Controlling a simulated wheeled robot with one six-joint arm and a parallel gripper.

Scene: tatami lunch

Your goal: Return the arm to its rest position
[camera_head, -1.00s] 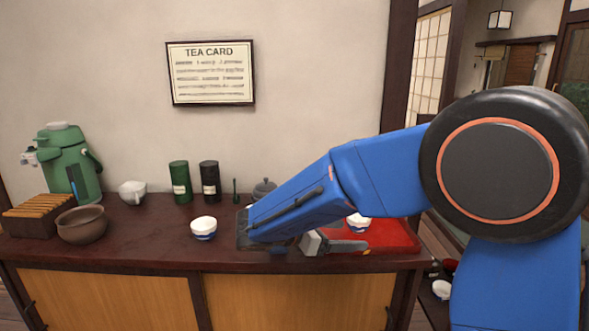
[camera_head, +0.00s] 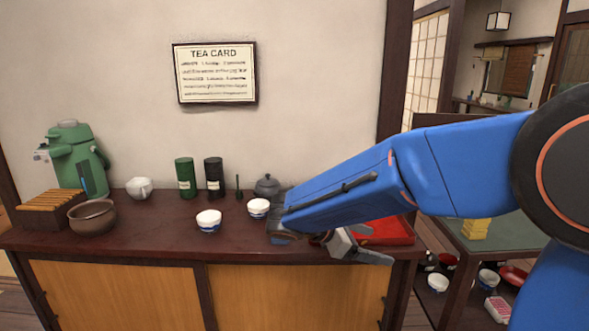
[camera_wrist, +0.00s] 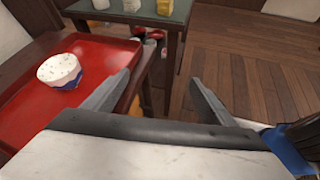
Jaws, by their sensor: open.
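My blue arm (camera_head: 340,192) reaches in from the right of the head view, over the right part of the dark counter (camera_head: 160,240). My gripper (camera_head: 362,246) is near the counter's front edge, in front of the red tray (camera_head: 395,231). In the wrist view its two fingers (camera_wrist: 161,78) are spread apart with nothing between them. The red tray (camera_wrist: 25,108) lies left of the fingers there, with a white and blue cup (camera_wrist: 60,70) on it. My arm hides that cup in the head view.
Two white and blue cups (camera_head: 208,221) (camera_head: 258,207), a grey teapot (camera_head: 267,185), two canisters (camera_head: 185,178) (camera_head: 214,177), a brown bowl (camera_head: 92,217) and a green dispenser (camera_head: 77,160) stand on the counter. A low table (camera_head: 500,242) stands at right. Wooden floor (camera_wrist: 250,70) is open beyond the gripper.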

